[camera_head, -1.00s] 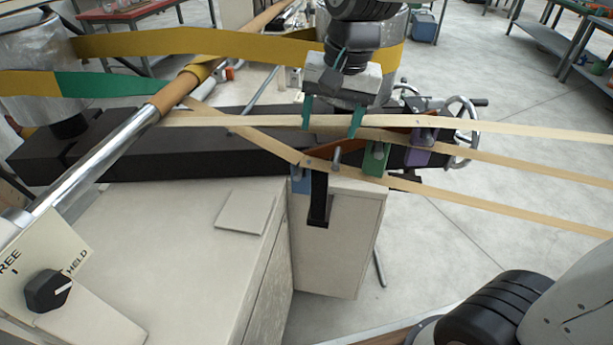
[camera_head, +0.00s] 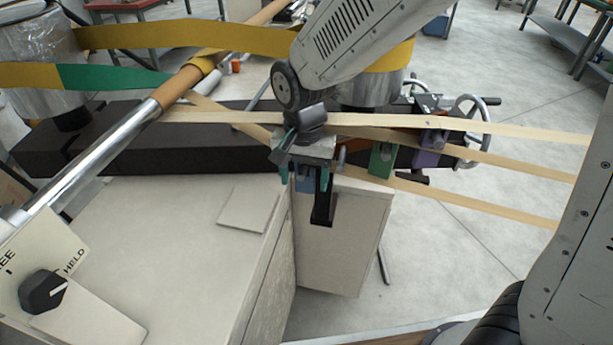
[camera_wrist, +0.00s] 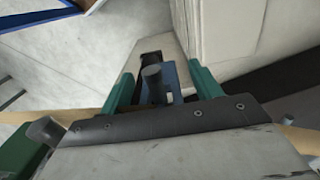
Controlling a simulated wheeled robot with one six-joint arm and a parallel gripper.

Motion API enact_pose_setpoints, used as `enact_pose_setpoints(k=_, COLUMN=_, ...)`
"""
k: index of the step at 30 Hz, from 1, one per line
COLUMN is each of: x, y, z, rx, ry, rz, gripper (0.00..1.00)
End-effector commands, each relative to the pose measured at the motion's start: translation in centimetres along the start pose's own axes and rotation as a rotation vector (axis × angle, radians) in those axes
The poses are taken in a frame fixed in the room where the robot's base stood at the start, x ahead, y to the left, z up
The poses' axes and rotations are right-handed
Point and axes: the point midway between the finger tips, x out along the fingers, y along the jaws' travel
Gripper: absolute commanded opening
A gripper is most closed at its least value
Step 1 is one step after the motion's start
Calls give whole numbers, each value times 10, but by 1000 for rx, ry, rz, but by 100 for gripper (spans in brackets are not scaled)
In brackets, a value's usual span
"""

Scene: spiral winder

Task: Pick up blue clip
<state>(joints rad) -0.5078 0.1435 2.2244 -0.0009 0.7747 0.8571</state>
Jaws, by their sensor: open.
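The blue clip (camera_head: 304,185) sits at the front end of the dark bar, by the tan strips, above a black bracket (camera_head: 322,205). My gripper (camera_head: 303,177) is over it with its green fingers pointing down, and its body hides much of the clip. In the wrist view, the blue clip (camera_wrist: 173,82) stands between the two open green fingers of my gripper (camera_wrist: 160,74). A grey peg or knob (camera_wrist: 152,82) shows in front of it. Gaps show between the fingers and the clip, so the jaws are not closed on it.
A green clip (camera_head: 382,160) and a purple clip (camera_head: 428,150) stand to the right on the strips. Tan strips (camera_head: 480,154) run out to the right. A pale cabinet (camera_head: 345,240) is below. A flat panel (camera_head: 249,208) lies on the cabinet top at left.

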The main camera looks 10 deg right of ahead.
Motion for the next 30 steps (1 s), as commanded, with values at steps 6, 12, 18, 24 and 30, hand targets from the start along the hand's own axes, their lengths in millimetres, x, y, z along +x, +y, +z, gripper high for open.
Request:
enact_pose_setpoints(k=6, x=10, y=0, z=0, rx=0, ry=1, rz=-1, gripper=64)
enact_pose_setpoints(k=12, x=9, y=0, z=0, rx=0, ry=0, rz=-1, gripper=41)
enact_pose_setpoints(k=18, x=9, y=0, z=0, rx=0, ry=0, rz=-1, gripper=12)
enact_pose_setpoints(k=24, x=8, y=0, z=0, rx=0, ry=1, rz=-1, gripper=12)
enact_pose_setpoints(k=30, x=2, y=0, z=7, rx=-3, ry=0, rz=-1, gripper=12)
